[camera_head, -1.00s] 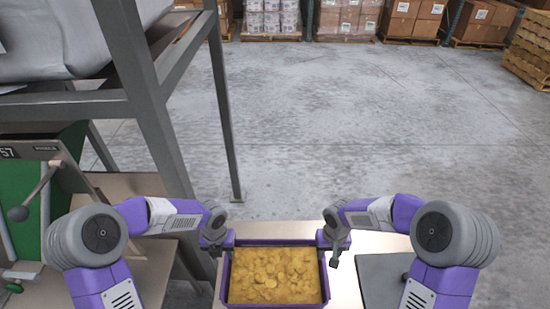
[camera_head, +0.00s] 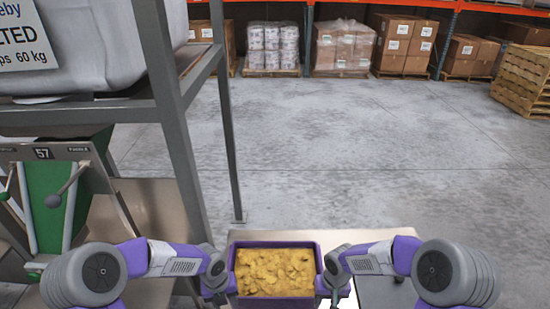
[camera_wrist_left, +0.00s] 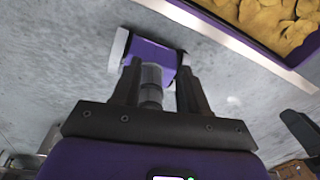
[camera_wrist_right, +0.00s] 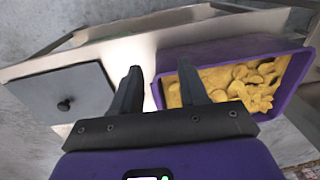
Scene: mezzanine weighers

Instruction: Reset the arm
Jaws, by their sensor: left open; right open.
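My left gripper (camera_head: 218,292) is low beside the left wall of a purple bin (camera_head: 275,244) in the head view. In the left wrist view its two fingers (camera_wrist_left: 157,78) stand apart with nothing held. My right gripper (camera_head: 335,292) is low beside the bin's right wall. In the right wrist view its fingers (camera_wrist_right: 160,78) are apart and empty, one seen against the bin's edge. The bin is full of yellow chips (camera_head: 275,272) and stands on a steel table (camera_head: 330,239). I cannot tell whether either gripper touches the bin.
A grey plate with a black knob (camera_wrist_right: 65,95) lies on the table beside the bin. A machine with green panels (camera_head: 45,205) and a steel frame (camera_head: 180,150) stand at left. Open concrete floor (camera_head: 380,160) lies beyond. Boxed pallets (camera_head: 340,50) line the back.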

